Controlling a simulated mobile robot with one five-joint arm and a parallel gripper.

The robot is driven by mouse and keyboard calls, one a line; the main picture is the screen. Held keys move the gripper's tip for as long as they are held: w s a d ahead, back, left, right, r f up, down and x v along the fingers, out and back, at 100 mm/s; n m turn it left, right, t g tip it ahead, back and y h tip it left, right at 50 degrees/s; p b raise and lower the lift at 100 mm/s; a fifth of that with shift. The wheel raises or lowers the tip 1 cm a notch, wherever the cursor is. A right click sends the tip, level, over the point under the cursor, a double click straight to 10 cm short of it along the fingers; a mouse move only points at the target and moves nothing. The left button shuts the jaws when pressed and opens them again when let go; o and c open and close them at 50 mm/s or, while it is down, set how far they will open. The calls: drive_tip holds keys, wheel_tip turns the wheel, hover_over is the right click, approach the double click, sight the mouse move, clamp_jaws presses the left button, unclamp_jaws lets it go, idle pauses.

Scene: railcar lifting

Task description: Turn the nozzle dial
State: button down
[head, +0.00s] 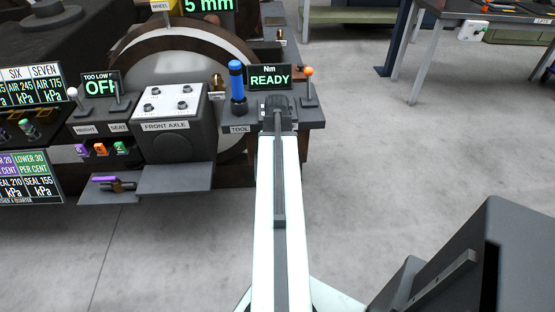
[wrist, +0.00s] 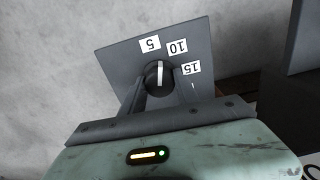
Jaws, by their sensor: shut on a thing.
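The nozzle dial (wrist: 157,72) is a round black knob with a white pointer line on a grey plate (wrist: 118,58) in the wrist view. Labels 5, 10 and 15 stand around it, upside down in this view. The pointer line runs nearly straight up in the picture, between the 5 and the 10. My gripper (wrist: 160,84) is shut on the dial, with a finger at each side of it. In the head view my gripper (head: 277,104) is at the station's front right, below the READY display; the dial cannot be made out there.
A blue-handled tool (head: 237,82) stands just left of my gripper, by the TOOL label. An orange-knobbed lever (head: 308,84) is close on the right. The FRONT AXLE box (head: 170,108) is further left. Open floor (head: 400,160) lies to the right, with a table (head: 478,14) behind.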

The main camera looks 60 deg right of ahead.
drive_tip(key=shift+a+n, duration=0.25)
drive_tip(key=shift+n, duration=0.55)
drive_tip(key=c, duration=0.9)
unclamp_jaws()
drive_tip(key=shift+d, duration=0.1)
